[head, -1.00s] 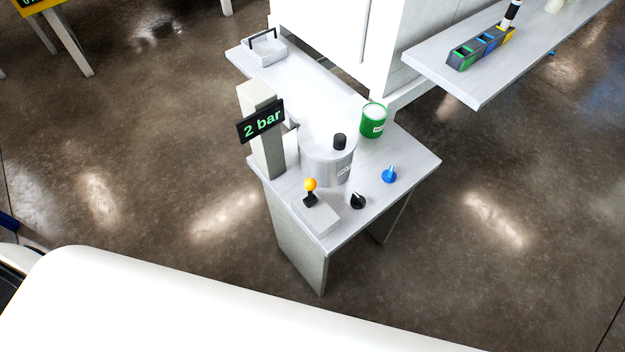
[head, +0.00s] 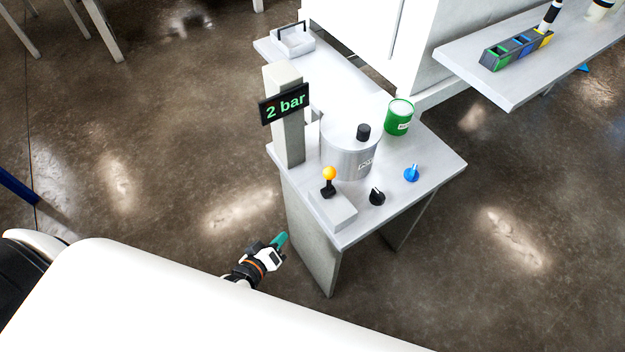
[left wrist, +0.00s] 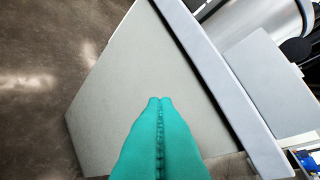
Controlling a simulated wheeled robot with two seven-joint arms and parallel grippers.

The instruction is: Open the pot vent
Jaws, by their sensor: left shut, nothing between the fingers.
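The pot (head: 347,150) is a grey metal cylinder with a black knob (head: 363,132) on top and a label on its side. It stands on the grey table (head: 425,165). Which of these is the vent I cannot tell. My left gripper (head: 282,240), with green fingers, is shut and empty, below and left of the tabletop. In the left wrist view its fingers (left wrist: 160,102) point at the table's side panel (left wrist: 130,80). My right gripper is not in view.
A post with a "2 bar" display (head: 285,104) stands left of the pot. A green can (head: 399,117) stands behind it. A tray with a handle (head: 293,42) is at the far end. A shelf (head: 470,75) holds a coloured rack (head: 515,50). Floor is clear left of the table.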

